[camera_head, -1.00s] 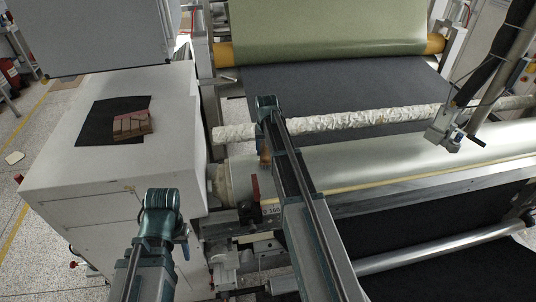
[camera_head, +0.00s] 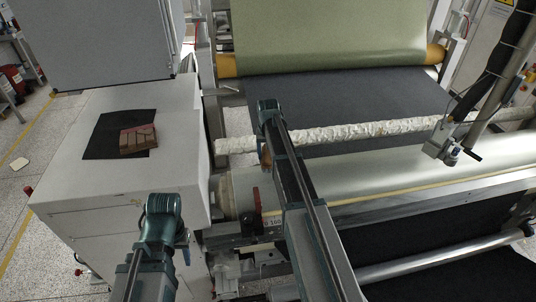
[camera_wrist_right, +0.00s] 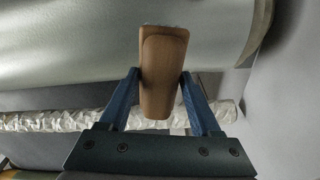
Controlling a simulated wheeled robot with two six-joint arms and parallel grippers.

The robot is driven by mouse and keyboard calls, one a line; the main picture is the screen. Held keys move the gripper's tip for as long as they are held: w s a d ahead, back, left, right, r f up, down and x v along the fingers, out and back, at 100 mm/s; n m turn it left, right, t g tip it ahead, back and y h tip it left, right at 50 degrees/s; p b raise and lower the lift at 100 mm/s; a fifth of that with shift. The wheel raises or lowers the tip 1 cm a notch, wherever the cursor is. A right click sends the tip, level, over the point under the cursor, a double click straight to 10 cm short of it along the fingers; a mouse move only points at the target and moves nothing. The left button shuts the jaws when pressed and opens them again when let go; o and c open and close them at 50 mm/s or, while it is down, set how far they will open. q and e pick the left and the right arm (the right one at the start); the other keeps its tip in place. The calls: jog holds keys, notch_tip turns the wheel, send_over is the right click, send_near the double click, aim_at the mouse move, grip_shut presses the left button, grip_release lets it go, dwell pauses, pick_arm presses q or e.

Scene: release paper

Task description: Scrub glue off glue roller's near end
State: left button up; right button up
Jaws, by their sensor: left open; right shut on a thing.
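The glue roller (camera_head: 390,172) is a long, smooth, silvery-green cylinder running across the machine. Its near end (camera_head: 236,190) is at the left, beside the white cabinet. In the right wrist view the roller (camera_wrist_right: 90,40) fills the top, with its end edge at upper right. My right gripper (camera_head: 266,150) is shut on a brown wooden-handled tool (camera_wrist_right: 162,75) over the roller near that end. A thin pale strip shows at the tool's far tip; I cannot tell whether it touches the roller. My left gripper (camera_head: 163,222) is empty, low in front of the cabinet; its fingers are mostly hidden.
A wrinkled whitish wrapped bar (camera_head: 345,131) runs behind the roller. The white cabinet (camera_head: 75,190) carries a black sheet (camera_head: 100,140) and a reddish-brown block (camera_head: 138,138). A red lever (camera_head: 257,199) stands at the roller's end. A metal fixture (camera_head: 450,145) hangs at the right.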

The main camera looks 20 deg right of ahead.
pick_arm(q)
jog(key=shift+r+p, duration=0.45)
jog(key=shift+r, duration=0.4)
pick_arm(e)
jog(key=shift+r, duration=0.85)
notch_tip(320, 180, up, 3)
jog(key=p, duration=0.3)
jog(key=shift+r, duration=0.1)
pick_arm(q)
notch_tip(320, 180, up, 3)
